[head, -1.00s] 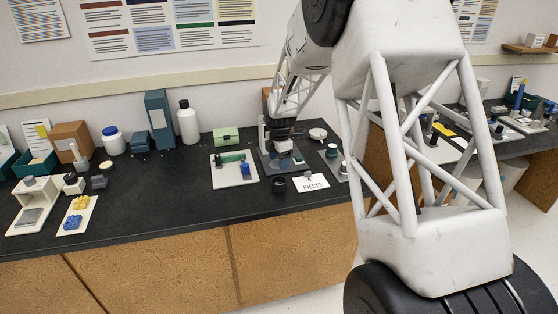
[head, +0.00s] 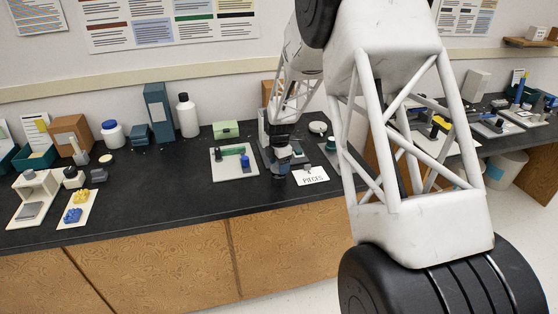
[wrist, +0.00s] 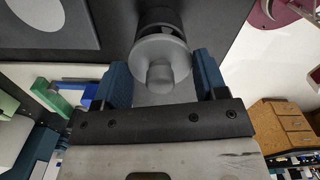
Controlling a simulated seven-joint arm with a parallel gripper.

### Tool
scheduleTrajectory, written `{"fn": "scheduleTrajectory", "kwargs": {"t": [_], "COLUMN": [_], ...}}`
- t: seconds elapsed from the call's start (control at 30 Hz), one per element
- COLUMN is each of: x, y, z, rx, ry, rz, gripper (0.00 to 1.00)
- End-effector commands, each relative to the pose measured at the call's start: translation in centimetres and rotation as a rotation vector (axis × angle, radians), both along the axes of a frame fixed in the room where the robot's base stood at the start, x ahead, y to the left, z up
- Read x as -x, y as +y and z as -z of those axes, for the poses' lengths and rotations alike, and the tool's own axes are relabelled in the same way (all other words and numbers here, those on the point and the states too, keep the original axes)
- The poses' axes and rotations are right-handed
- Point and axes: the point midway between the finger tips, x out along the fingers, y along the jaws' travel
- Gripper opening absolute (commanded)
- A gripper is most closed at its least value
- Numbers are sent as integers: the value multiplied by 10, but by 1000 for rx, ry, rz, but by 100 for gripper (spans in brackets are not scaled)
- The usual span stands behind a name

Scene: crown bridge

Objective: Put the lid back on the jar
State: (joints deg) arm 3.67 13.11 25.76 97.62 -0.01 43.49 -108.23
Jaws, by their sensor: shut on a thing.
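My gripper (wrist: 162,82) has blue fingers, shut on the round grey lid (wrist: 176,57) with a short knob. In the wrist view the lid lies between the fingers. A dark round body, apparently the jar (wrist: 158,18), shows just beyond the lid. In the head view my gripper (head: 281,153) is low over the bench, with the dark jar (head: 279,184) right below it. I cannot tell whether the lid touches the jar, as the gripper covers the join.
A white card marked PIECES (head: 311,177) lies just right of the jar. A pale board (head: 222,171) with a green piece and a blue cylinder is to the left. The bench front left of the jar is clear.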

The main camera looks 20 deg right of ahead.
Motion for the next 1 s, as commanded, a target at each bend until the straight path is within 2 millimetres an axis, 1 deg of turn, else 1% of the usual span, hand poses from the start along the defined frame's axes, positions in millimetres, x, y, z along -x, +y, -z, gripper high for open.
{"fn": "scheduleTrajectory", "kwargs": {"t": [0.1,0.3,1.0], "x": [0,0,0], "y": [0,0,0], "z": [6,11,11], "rx": [0,0,0], "ry": [0,0,0], "rz": [0,0,0], "gripper": [43,43,43]}}
